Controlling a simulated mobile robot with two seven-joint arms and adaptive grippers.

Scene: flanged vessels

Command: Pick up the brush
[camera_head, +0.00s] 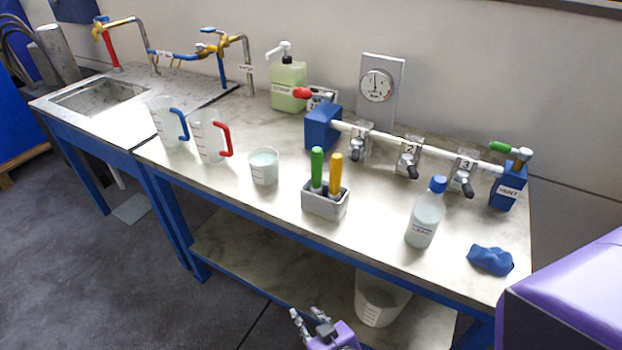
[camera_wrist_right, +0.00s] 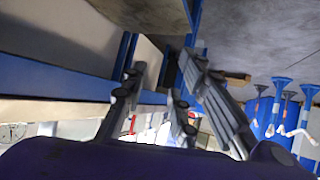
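Two upright handles, one green (camera_head: 317,168) and one yellow (camera_head: 336,172), stand in a grey holder (camera_head: 324,204) at the middle of the bench. Their lower ends are hidden in the holder, so I cannot tell which one is the brush. My right gripper (camera_head: 311,321) is at the bottom of the head view, in front of the bench and below its top, well apart from the holder. Its fingers are spread and empty; they also show in the right wrist view (camera_wrist_right: 156,103). My left gripper is out of view.
On the bench (camera_head: 270,215) stand two jugs (camera_head: 207,138), a beaker (camera_head: 264,167), a capped bottle (camera_head: 425,215), a blue cloth (camera_head: 490,260) and a soap bottle (camera_head: 288,85). A valve manifold (camera_head: 385,138) runs behind. A white bucket (camera_head: 378,302) sits on the lower shelf.

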